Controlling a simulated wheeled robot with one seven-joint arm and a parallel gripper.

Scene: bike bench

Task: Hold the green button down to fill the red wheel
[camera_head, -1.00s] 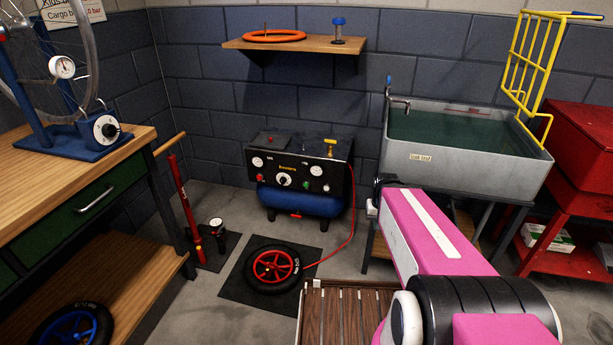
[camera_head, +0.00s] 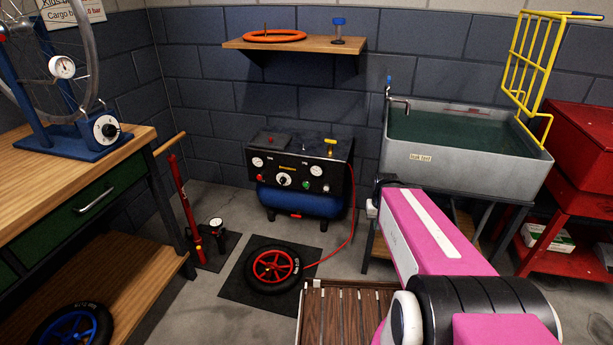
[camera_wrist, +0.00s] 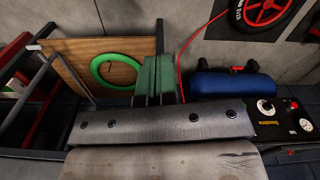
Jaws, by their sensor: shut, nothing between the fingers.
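The green button (camera_head: 306,185) is on the black front panel of the compressor (camera_head: 316,173), right of a white dial. The red wheel (camera_head: 273,267) lies on a dark mat, joined to the compressor by a red hose (camera_head: 352,225). In the wrist view, the wheel (camera_wrist: 262,8) is at the top right and the compressor's panel (camera_wrist: 268,128) at the right edge; I cannot make out the button there. My gripper (camera_wrist: 158,62) shows green fingers, shut and empty, left of the compressor's blue tank (camera_wrist: 235,85). In the head view it is hidden behind my pink arm.
A grey sink (camera_head: 465,140) stands right of the compressor. A green ring (camera_wrist: 115,72) lies on a wooden board beside my fingers. A red pump (camera_head: 186,210) and small gauge (camera_head: 216,226) stand left of the wheel. A workbench (camera_head: 85,165) fills the left.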

